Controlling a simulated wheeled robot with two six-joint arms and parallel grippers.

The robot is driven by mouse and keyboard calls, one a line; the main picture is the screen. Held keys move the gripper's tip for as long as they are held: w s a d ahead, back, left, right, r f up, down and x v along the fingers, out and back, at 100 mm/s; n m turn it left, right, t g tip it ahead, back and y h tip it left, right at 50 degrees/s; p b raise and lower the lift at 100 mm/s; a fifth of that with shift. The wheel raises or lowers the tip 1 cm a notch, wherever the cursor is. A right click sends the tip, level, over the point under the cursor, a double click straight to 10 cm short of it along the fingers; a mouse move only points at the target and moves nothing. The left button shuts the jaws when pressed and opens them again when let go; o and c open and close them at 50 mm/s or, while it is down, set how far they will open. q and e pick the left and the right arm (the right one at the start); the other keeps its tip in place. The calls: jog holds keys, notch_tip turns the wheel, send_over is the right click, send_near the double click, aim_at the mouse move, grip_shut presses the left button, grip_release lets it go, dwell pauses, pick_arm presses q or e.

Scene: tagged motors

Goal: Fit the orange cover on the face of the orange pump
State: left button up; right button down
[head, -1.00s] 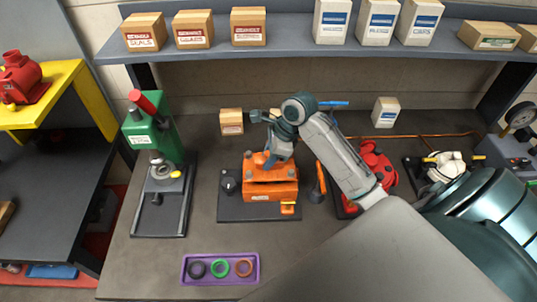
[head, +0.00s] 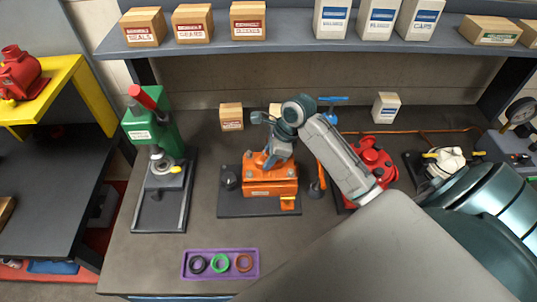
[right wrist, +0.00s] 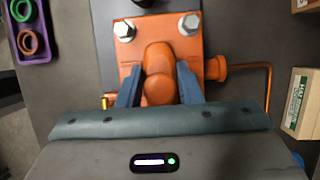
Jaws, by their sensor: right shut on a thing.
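The orange pump (head: 270,188) stands on a dark baseplate (head: 232,206) in the middle of the bench. My right gripper (head: 271,160) is above its top, pointing down. In the right wrist view its two fingers are shut on the rounded orange handle (right wrist: 159,62) of the orange cover. An orange plate with two silver bolt heads (right wrist: 124,28) lies just beyond the handle. Cover and pump share one colour and overlap, so I cannot tell whether the cover sits flush. The gripper body hides the near side. My left gripper is not in view.
A purple tray (head: 186,266) with three rings lies at the front. A green press (head: 150,135) stands left, a red pump (head: 375,160) right, partly behind my right arm. Small boxes (head: 231,117) stand at the back. Bare bench lies between press and pump.

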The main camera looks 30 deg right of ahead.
jog(key=shift+f, duration=1.1)
jog(key=c, duration=0.9)
grip_release()
jog(key=shift+s+f, duration=0.1)
jog(key=shift+r, duration=3.05)
jog(key=shift+r, duration=0.1)
